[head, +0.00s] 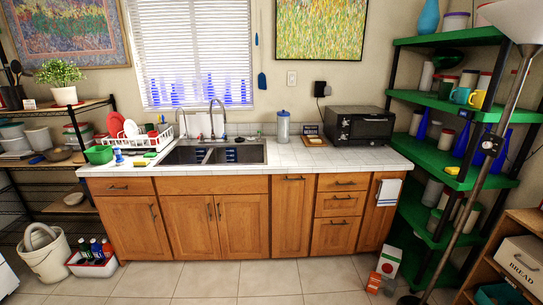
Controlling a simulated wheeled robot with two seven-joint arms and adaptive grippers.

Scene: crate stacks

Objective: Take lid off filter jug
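A tall, pale bluish jug (283,130) stands upright on the white tiled counter (300,153), right of the sink and against the back wall. It looks like the filter jug, though it is small in view. Its darker lid (283,113) sits on top. Neither of my grippers shows in the head view, and nothing is touching the jug.
A double sink (213,153) with faucets is left of the jug. A small dark sign (312,130) and a black toaster oven (359,125) are to its right. A dish rack (125,140) stands far left. The tiled floor (240,281) before the cabinets is clear.

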